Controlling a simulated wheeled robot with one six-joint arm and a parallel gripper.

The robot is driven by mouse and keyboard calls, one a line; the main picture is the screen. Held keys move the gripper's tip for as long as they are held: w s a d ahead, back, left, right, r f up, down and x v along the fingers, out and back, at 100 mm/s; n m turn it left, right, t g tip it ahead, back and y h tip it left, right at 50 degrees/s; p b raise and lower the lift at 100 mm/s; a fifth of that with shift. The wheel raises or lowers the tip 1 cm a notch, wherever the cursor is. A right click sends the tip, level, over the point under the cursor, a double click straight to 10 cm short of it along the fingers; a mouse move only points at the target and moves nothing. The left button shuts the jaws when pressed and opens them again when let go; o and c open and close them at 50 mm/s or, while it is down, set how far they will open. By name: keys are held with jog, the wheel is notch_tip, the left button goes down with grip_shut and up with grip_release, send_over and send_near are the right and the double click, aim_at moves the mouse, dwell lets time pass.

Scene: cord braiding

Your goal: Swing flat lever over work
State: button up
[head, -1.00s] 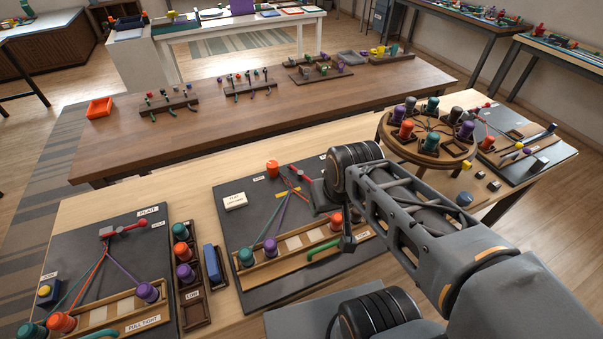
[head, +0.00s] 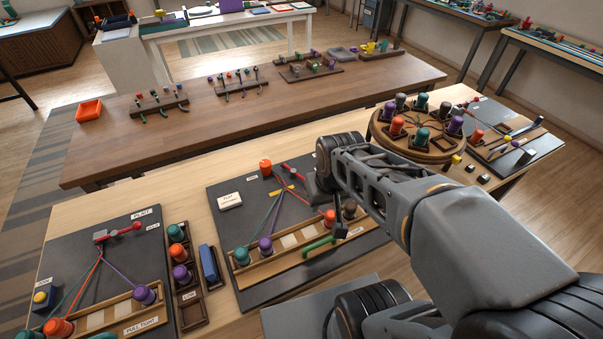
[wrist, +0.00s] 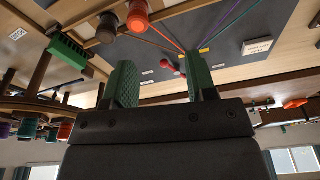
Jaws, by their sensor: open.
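The middle dark board (head: 222,232) carries teal, purple and red cords fanning from a red lever (head: 292,171) at its far side to bobbins on a wooden rack (head: 262,273). I cannot tell from the labels which lever is the flat one. My gripper (wrist: 160,72) has its two green fingers apart with nothing clasped between them. The red lever shows beyond the fingers. My arm hides the board's right part and most of the gripper in the head view.
A left board (head: 75,255) holds another red lever (head: 122,230) and cords. Bobbin trays (head: 188,310) and a blue block (head: 208,263) stand between the boards. A round bobbin stand (head: 425,146) is at right.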

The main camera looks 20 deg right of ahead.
jog(key=w+d+f+g+p, duration=0.1)
jog(key=w+d+g+p, duration=0.1)
jog(key=w, duration=0.7)
jog(key=n+g+y, duration=0.1)
jog(key=n+y, duration=0.1)
jog(key=n, duration=0.4)
send_near(295, 174)
jog(key=s+d+r, duration=0.2)
jog(key=d+r, duration=0.1)
jog(key=r, duration=0.2)
jog(key=f, duration=0.4)
jog(key=s+a+f+p, duration=0.1)
jog(key=f, duration=0.4)
jog(key=a+f+p, duration=0.1)
jog(key=f, duration=0.3)
jog(key=shift+s+a+f, duration=0.1)
jog(key=shift+s+f, duration=0.15)
jog(key=shift+s, duration=0.05)
grip_shut()
